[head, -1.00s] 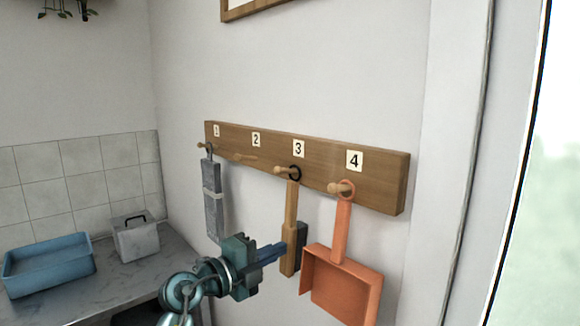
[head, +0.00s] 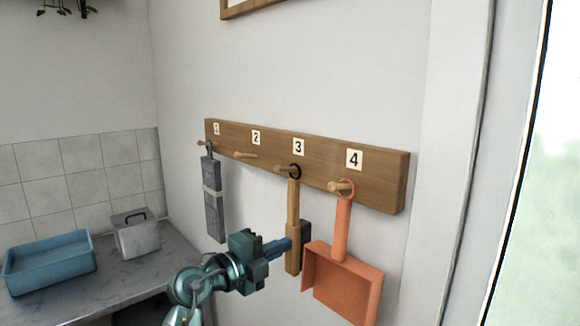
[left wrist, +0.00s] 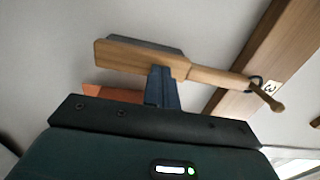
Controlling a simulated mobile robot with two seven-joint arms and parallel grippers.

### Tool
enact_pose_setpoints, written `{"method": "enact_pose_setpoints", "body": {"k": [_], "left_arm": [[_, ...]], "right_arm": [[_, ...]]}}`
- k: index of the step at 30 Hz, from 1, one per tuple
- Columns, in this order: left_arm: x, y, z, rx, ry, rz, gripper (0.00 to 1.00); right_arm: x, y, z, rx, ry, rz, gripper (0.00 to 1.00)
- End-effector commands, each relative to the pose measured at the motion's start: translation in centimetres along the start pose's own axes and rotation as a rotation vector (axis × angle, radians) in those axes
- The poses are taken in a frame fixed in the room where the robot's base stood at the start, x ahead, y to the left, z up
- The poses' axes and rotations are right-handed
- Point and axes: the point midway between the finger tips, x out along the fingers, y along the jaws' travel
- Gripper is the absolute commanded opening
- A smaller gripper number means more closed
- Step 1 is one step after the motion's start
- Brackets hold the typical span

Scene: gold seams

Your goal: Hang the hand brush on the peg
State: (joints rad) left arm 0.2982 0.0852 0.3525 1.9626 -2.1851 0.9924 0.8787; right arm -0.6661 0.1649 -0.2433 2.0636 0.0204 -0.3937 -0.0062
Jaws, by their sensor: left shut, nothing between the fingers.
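The hand brush (head: 293,225) has a wooden handle and back with dark bristles. It hangs by a dark ring on peg 3 (head: 284,169) of the wooden peg board (head: 325,160). It also shows in the left wrist view (left wrist: 140,58), with its ring around the peg (left wrist: 268,98). My left gripper (head: 288,245) is shut and empty, its blue fingers at the lower part of the brush. In the left wrist view the fingertips (left wrist: 161,72) overlap the brush back; I cannot tell whether they touch. My right gripper is not in view.
An orange dustpan (head: 343,275) hangs on peg 4, right of the brush. A grey strapped item (head: 213,200) hangs on peg 1. Peg 2 (head: 245,155) is empty. A blue basin (head: 50,265) and a grey box (head: 136,236) stand on the counter at left.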

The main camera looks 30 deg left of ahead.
Motion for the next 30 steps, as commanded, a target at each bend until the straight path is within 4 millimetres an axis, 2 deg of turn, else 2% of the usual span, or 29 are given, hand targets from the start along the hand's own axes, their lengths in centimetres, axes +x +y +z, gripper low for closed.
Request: {"method": "enact_pose_setpoints", "body": {"k": [30], "left_arm": [[-0.94,0.02,0.05,0.000,-0.001,0.001,0.00]], "right_arm": [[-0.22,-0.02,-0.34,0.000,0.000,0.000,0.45]]}}
